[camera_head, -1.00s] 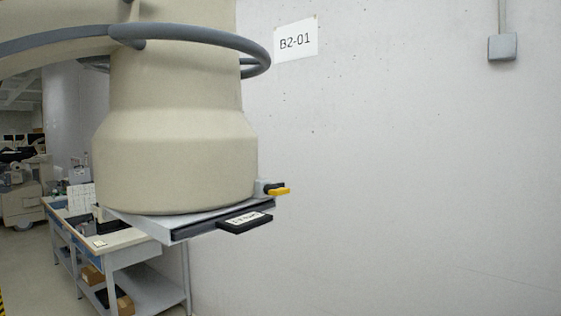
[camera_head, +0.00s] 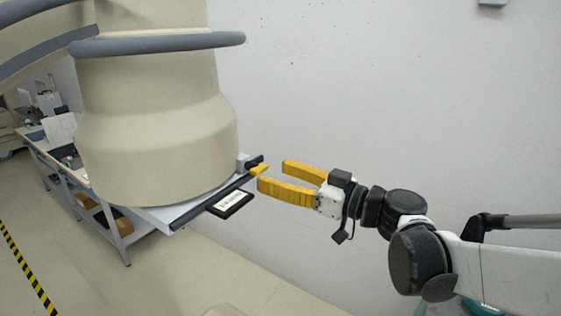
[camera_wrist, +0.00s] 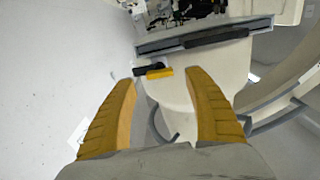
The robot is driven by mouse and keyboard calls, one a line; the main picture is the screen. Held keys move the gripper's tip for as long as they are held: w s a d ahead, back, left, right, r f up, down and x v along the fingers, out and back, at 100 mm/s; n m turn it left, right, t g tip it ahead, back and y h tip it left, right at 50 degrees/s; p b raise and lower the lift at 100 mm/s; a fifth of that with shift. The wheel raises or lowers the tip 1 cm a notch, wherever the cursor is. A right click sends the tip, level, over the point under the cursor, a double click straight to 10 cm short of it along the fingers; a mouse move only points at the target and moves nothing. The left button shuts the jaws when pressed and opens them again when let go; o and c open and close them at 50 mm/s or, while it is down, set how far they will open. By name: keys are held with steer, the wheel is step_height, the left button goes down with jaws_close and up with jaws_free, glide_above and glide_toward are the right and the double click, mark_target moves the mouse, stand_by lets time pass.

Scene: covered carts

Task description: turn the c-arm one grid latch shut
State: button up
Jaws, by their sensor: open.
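The c-arm head (camera_head: 155,130) is a large beige housing with a grey tray and a black-handled grid (camera_head: 232,203) at its underside. The grid latch (camera_head: 258,169) is a small yellow lever on a black and grey mount at the tray's right corner. My gripper (camera_head: 272,175) is open and empty, its yellow fingers pointing at the latch from the right, a short way off. In the wrist view the latch (camera_wrist: 159,73) lies beyond the fingertips, between their lines and nearer the left finger. My gripper also shows there (camera_wrist: 160,85). I see no contact.
A pale wall (camera_head: 400,80) stands behind my arm and the latch. A grey ring rail (camera_head: 160,44) circles the housing above. A workbench (camera_head: 75,185) with boxes stands behind at the left. Floor below the latch is clear.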

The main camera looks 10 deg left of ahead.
mark_target(263, 170)
steer(key=x, duration=0.5)
steer(key=shift+p, duration=0.3)
steer(key=shift+c, duration=0.5)
steer(key=c, duration=1.1)
